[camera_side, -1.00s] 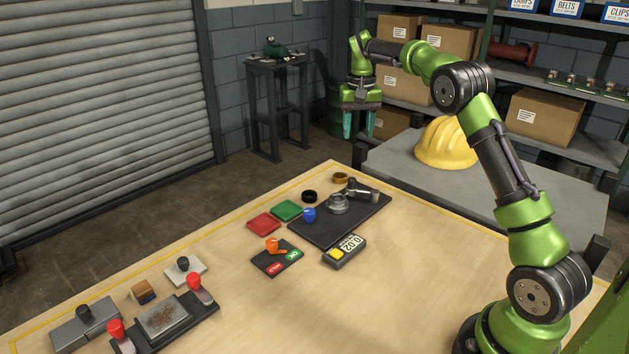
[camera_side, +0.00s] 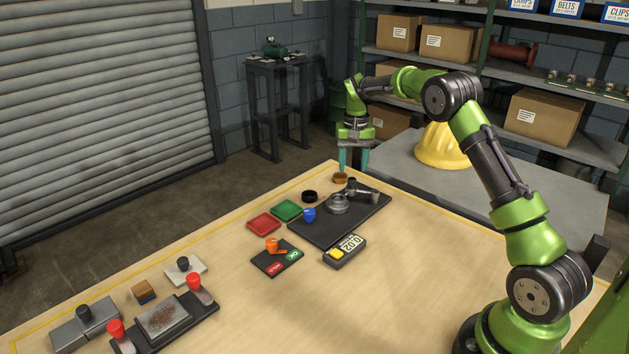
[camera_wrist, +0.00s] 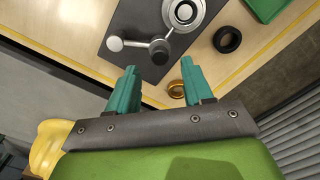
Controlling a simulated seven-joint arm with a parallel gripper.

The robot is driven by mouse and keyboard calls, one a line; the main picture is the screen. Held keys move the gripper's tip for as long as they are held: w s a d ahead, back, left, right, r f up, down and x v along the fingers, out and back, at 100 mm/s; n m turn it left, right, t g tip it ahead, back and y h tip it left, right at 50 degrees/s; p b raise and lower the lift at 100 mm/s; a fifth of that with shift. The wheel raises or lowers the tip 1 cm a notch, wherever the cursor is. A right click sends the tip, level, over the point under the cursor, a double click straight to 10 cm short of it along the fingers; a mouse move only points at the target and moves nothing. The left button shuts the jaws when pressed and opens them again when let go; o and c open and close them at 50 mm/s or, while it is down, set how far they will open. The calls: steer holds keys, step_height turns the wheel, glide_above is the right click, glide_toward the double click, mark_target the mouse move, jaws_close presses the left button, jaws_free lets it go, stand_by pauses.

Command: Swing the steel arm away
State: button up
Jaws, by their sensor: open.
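The steel arm (camera_side: 363,193) lies on the dark base plate (camera_side: 318,232), at its far right end beside the round steel casing (camera_side: 338,204). In the wrist view the steel arm (camera_wrist: 138,44) has a round silver end on the left and a dark knob (camera_wrist: 160,54) near its middle, and its other side reaches toward the casing (camera_wrist: 184,12). My gripper (camera_side: 354,164) is open and empty, with its teal fingers pointing down above the far table corner. In the wrist view my gripper (camera_wrist: 159,72) is just short of the arm, apart from it.
A brass ring (camera_side: 340,178) and a black ring (camera_side: 309,196) lie near the plate. A blue knob (camera_side: 309,215) stands on the plate's left side. Green (camera_side: 287,210) and red (camera_side: 264,224) trays lie to the left. A meter (camera_side: 344,252) is in front. The table's right side is clear.

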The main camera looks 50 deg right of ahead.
mark_target(352, 178)
steer(key=shift+f, duration=2.05)
steer(key=shift+c, duration=0.5)
jaws_close()
